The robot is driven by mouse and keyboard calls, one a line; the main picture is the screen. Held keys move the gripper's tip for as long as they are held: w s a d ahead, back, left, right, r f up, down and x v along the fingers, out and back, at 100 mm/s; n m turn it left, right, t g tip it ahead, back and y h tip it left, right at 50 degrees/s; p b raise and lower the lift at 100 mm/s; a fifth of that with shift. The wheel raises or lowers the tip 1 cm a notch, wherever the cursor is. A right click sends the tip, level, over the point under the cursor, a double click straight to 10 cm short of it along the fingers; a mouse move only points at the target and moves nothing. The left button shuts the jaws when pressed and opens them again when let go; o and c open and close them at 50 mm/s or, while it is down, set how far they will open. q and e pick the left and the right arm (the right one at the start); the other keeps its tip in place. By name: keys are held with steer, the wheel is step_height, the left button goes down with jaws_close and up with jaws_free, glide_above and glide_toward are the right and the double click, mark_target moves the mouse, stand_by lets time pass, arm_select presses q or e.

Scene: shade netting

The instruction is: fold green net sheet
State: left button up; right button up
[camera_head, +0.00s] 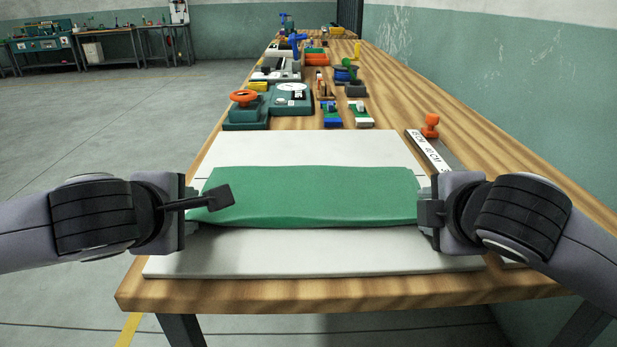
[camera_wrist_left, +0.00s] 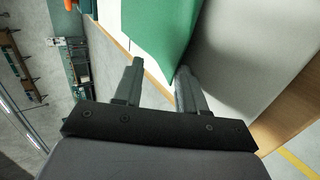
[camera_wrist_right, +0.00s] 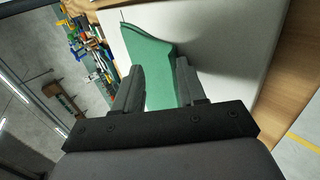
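The green net sheet (camera_head: 310,192) lies as a wide band across the white board (camera_head: 320,255). Its near edge is bulged and slightly wavy, and it looks folded over. My left gripper (camera_head: 208,202) is at the sheet's left end, with one finger over it. In the left wrist view its fingers are apart (camera_wrist_left: 160,80), and a corner of the sheet (camera_wrist_left: 160,35) shows just beyond the tips. My right gripper (camera_head: 428,212) is at the right end. In the right wrist view its fingers are apart (camera_wrist_right: 160,75), with the sheet (camera_wrist_right: 150,55) between them.
A ruler-like bar (camera_head: 430,152) with an orange knob (camera_head: 430,125) lies right of the board. Green machines (camera_head: 290,97) and small tools stand beyond it on the wooden table (camera_head: 400,295). A wall (camera_head: 500,80) runs along the right. The board's near strip is clear.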

stand_by(0.3)
arm_select(q)
steer(key=s+r, duration=0.6)
steer(key=r, duration=0.3)
arm_select(e)
steer(key=s+r, duration=0.6)
steer(key=r, duration=0.3)
arm_select(q)
steer(key=shift+s, duration=0.1)
arm_select(e)
steer(key=shift+s, duration=0.1)
